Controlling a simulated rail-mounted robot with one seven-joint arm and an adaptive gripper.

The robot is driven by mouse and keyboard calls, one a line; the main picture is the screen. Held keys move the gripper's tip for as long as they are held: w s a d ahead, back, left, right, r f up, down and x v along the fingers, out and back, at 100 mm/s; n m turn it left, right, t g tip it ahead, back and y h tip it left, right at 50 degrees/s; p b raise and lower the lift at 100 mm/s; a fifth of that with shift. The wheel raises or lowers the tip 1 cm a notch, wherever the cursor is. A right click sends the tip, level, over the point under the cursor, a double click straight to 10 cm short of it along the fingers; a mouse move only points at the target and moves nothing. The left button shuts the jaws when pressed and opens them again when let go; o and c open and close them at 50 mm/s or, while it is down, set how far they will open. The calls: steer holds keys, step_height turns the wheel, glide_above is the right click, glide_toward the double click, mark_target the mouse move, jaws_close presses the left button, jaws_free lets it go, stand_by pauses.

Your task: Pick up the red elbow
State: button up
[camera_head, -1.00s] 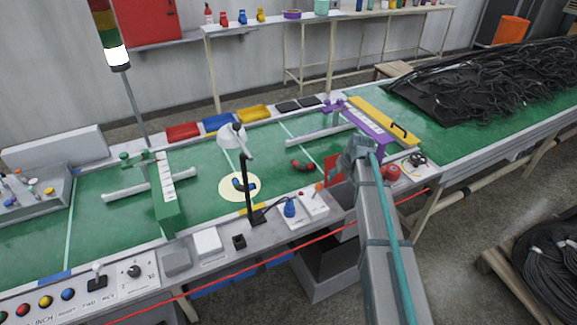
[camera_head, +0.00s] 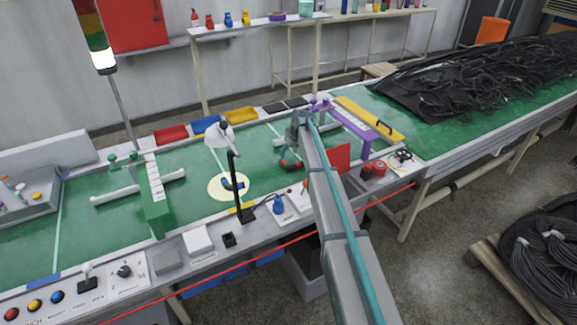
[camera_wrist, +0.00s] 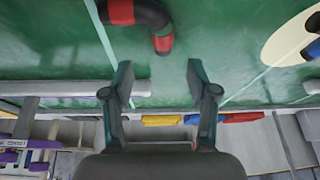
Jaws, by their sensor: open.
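The red elbow (camera_wrist: 152,14), a bent black piece with red bands at its ends, lies on the green belt at the top of the wrist view, partly cut off by the frame edge. In the head view the red elbow (camera_head: 287,164) lies beside my arm, which partly hides it. My gripper (camera_wrist: 161,78) is open and empty, its two fingers spread above the belt. The elbow is ahead of the fingertips in the wrist view, not between them. In the head view my gripper (camera_head: 300,122) is small and its fingers are unclear.
A blue-banded elbow (camera_head: 234,185) lies on a pale yellow disc under a lamp (camera_head: 219,136). Red (camera_head: 171,134), blue (camera_head: 206,124) and yellow (camera_head: 241,115) trays line the belt's far edge. A purple frame (camera_head: 350,128) stands right of my arm, a green one (camera_head: 155,200) at left.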

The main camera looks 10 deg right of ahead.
mark_target(284, 161)
steer(key=shift+p+x, duration=1.65)
steer(key=shift+x, duration=2.35)
steer(key=shift+s+a, duration=0.15)
jaws_close()
